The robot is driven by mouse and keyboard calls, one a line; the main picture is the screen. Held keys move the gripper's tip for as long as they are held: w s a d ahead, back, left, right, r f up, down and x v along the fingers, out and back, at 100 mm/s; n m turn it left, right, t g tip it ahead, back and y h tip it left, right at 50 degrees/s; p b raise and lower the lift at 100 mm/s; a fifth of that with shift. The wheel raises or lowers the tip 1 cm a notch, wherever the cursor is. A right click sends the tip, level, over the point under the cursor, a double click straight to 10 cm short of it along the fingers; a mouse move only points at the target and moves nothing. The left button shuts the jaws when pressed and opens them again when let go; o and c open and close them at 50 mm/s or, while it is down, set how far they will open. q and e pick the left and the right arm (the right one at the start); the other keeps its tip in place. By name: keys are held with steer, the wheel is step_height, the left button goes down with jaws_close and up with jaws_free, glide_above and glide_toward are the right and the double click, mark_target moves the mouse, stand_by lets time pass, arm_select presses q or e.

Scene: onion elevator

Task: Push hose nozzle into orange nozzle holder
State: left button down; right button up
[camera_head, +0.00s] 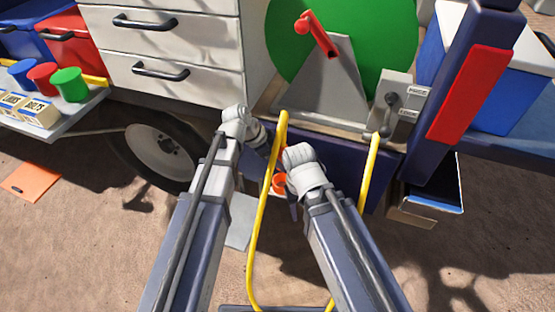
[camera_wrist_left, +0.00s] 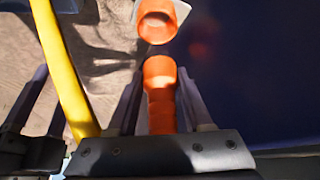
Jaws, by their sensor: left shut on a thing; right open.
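The orange hose nozzle (camera_wrist_left: 160,82) sits between the two fingers of my left gripper (camera_wrist_left: 161,92), which is shut on it in the left wrist view. The orange nozzle holder (camera_wrist_left: 155,30) is straight beyond the nozzle tip, with a small visible gap between them. In the head view an orange ring (camera_head: 279,184), apparently the holder, shows by the dark blue panel. My left gripper (camera_head: 264,146) is partly hidden there behind the yellow hose (camera_head: 265,195). My right gripper (camera_head: 292,207) is open beside the ring, its fingers mostly hidden by its wrist.
The green hose reel (camera_head: 395,40) with a red crank (camera_head: 318,35) stands behind the grippers. A lever box (camera_head: 392,100) is right of it. The yellow hose hangs in a long loop close to both arms. White drawers (camera_head: 190,50) and a wheel (camera_head: 160,150) are left.

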mark_target(279, 176)
arm_select(q)
steer(key=shift+f+b, duration=3.4)
steer(key=shift+f, duration=0.1)
steer(key=shift+f, duration=0.25)
steer(key=shift+f+b, duration=0.2)
steer(key=shift+b, duration=0.2)
steer(key=shift+f, duration=0.1)
steer(key=shift+c, duration=1.9)
jaws_free()
steer(key=shift+o, duration=0.7)
steer(key=shift+s, duration=0.15)
